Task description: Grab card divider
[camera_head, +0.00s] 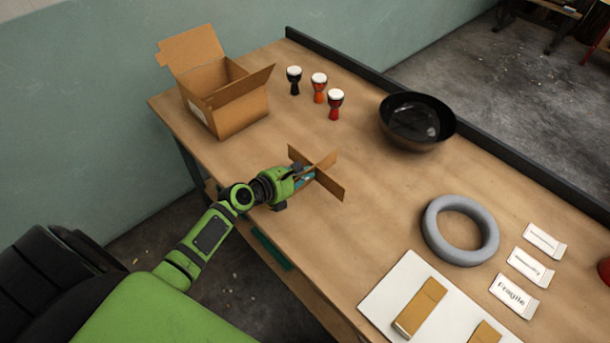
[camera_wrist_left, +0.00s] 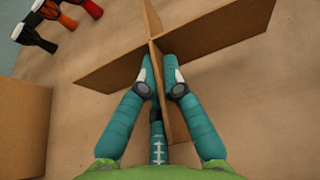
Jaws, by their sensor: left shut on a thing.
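The card divider (camera_head: 329,184) is a brown cross of interlocked cardboard panels in front of my left gripper, over the wooden table. It also shows in the left wrist view (camera_wrist_left: 215,38). My left gripper (camera_head: 308,174) is shut on one panel of it. In the left wrist view its two teal fingers (camera_wrist_left: 163,78) press on both sides of that panel near the crossing. I cannot tell whether the divider touches the table. My right gripper is not in view.
An open cardboard box (camera_head: 238,113) stands at the table's left end. Three goblet drums (camera_head: 319,87) stand right of it. A dark bowl (camera_head: 415,121), a grey ring (camera_head: 460,230), white labelled packets (camera_head: 530,266) and a white board (camera_head: 387,291) are farther right.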

